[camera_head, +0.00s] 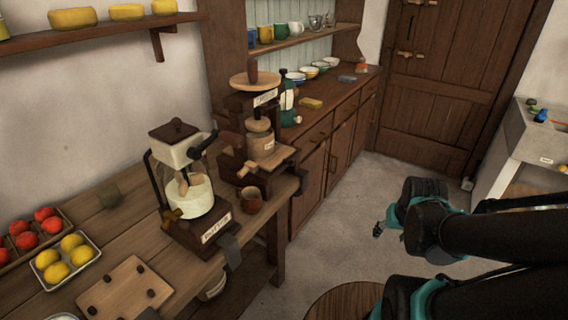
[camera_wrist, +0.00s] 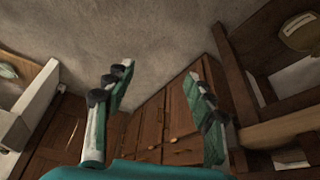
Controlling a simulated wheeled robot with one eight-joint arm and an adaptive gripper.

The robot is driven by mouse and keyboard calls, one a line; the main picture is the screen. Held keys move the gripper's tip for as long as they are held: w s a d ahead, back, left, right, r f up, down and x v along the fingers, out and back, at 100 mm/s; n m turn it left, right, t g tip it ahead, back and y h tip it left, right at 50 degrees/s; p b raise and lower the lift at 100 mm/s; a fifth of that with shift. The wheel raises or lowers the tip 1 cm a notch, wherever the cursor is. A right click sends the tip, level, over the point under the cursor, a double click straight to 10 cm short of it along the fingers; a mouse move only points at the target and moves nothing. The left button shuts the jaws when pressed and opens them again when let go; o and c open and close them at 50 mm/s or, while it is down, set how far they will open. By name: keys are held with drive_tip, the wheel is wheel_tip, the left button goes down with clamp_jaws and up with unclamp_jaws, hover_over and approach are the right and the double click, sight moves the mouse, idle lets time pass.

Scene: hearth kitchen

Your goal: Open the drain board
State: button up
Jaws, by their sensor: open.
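No part is clearly readable as a drain board. A pale stone sink unit (camera_head: 545,140) stands at the right edge of the head view, with a small label and colored items on it; it is cut off by the frame. A pale unit (camera_wrist: 30,110) at the left of the wrist view looks like the same one. My gripper (camera_wrist: 158,75) is open and empty, with its two teal and dark fingers spread apart. In the head view my gripper (camera_head: 385,222) is over the floor, left of the sink unit and apart from it.
A wooden counter (camera_head: 95,210) at left holds a butter churn (camera_head: 195,185), a grinder-like device (camera_head: 255,140), lemons (camera_head: 62,258) and tomatoes (camera_head: 22,233). A dark cabinet (camera_head: 325,140) runs along the back to a wooden door (camera_head: 440,80). A round wooden top (camera_head: 340,303) stands at front. Floor between is clear.

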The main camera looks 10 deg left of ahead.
drive_tip(key=shift+w+a+r, duration=0.15)
drive_tip(key=shift+w+r, duration=0.05)
drive_tip(key=shift+w, duration=0.05)
drive_tip(key=shift+c, duration=1)
drive_tip(key=w+a+r+n+g+y, duration=0.1)
drive_tip(key=w+a+r+n+y, duration=0.1)
drive_tip(key=w+a+r+n, duration=0.35)
drive_tip(key=w+a+r+n+g+y, duration=0.1)
drive_tip(key=w+a+r+n, duration=0.1)
drive_tip(key=w+a+r, duration=0.65)
drive_tip(key=w+a+r+n+g+y, duration=0.1)
drive_tip(key=w+a+r+n+y, duration=0.15)
drive_tip(key=a+r, duration=0.8)
drive_tip(key=shift+n+h, duration=0.25)
drive_tip(key=shift+n, duration=0.15)
drive_tip(key=x, duration=1.6)
drive_tip(key=shift+s+d+f, duration=0.15)
drive_tip(key=shift+d+f, duration=0.05)
drive_tip(key=shift+f, duration=0.1)
clamp_jaws()
